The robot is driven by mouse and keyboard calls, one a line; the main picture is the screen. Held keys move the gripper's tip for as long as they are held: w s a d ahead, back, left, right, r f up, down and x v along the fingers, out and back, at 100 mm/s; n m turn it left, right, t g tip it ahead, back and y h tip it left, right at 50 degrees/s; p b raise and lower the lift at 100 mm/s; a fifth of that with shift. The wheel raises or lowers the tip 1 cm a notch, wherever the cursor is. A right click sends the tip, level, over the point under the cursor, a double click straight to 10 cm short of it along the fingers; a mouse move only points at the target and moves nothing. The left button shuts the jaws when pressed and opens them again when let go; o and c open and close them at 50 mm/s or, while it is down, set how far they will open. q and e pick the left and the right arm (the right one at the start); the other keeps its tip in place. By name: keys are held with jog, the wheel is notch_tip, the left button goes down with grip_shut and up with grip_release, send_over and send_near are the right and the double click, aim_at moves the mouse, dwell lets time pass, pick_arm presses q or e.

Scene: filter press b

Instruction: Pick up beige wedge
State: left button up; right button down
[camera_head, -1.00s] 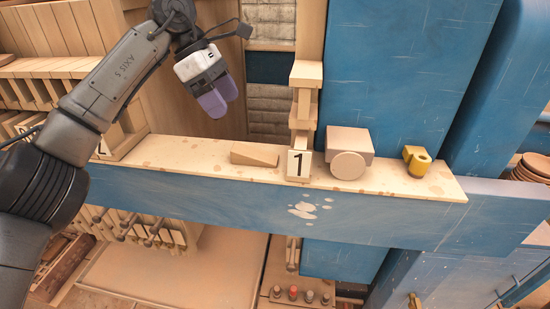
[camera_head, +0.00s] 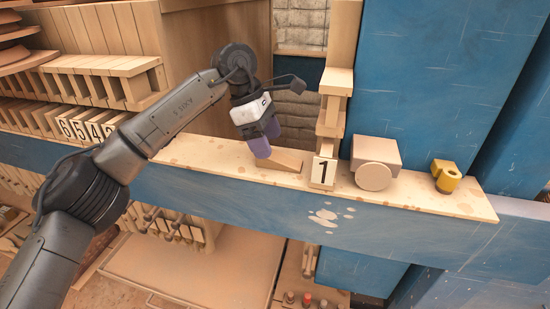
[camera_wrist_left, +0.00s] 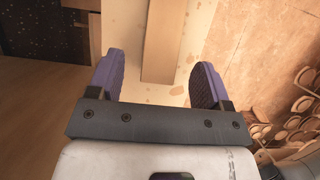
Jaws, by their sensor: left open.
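The beige wedge (camera_head: 284,162) lies on the pale wooden shelf top, left of the block marked 1. My left gripper (camera_head: 266,144) is just above and at the left end of the wedge, partly hiding it. In the left wrist view the wedge (camera_wrist_left: 163,42) lies between the lines of the two purple fingers, ahead of the fingertips. The left gripper (camera_wrist_left: 154,78) is open and empty there. I cannot tell whether its fingers touch the shelf. My right gripper is not in view.
The number 1 block (camera_head: 322,171) stands close to the right of the wedge. Further right on the shelf (camera_head: 430,192) are a beige block with a round front (camera_head: 374,163) and a yellow fitting (camera_head: 446,176). A blue panel (camera_head: 420,80) rises behind.

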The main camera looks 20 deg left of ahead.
aim_at(278, 160)
pick_arm(q)
jog(key=shift+p+x, duration=0.4)
jog(key=shift+x, duration=1.5)
jog(key=shift+s+d, duration=0.1)
jog(key=shift+c, duration=0.4)
jog(key=c, duration=0.9)
